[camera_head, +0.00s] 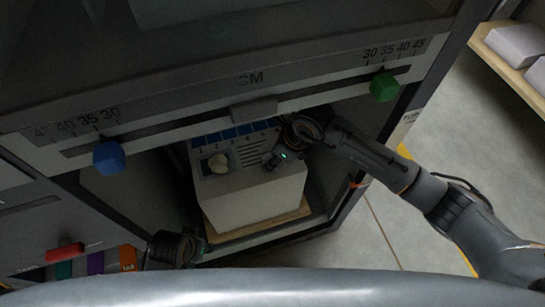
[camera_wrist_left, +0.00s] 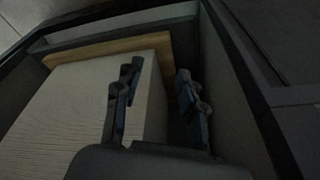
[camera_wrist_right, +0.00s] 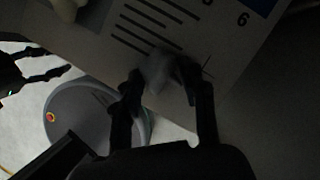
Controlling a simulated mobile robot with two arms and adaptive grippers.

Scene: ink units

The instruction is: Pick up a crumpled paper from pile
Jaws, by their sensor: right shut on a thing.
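A white paper pile (camera_head: 250,200) stands on a wooden board inside the machine bay. Its printed top carries numbers, blue squares and dark lines. A pale crumpled paper (camera_head: 218,163) lies on the top at the left; part of it shows at the top left of the right wrist view (camera_wrist_right: 66,8). My right gripper (camera_head: 275,159) is low over the right part of the top. In the right wrist view its fingers (camera_wrist_right: 160,82) are shut on a small pale crumpled paper (camera_wrist_right: 156,68), dim and blurred.
The machine's ruler bar (camera_head: 255,112) with a blue knob (camera_head: 108,156) and a green knob (camera_head: 384,87) crosses above the bay. Bay walls and frame stand close around the pile. More paper stacks (camera_head: 518,44) lie on a board at the far right. Floor at right is clear.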

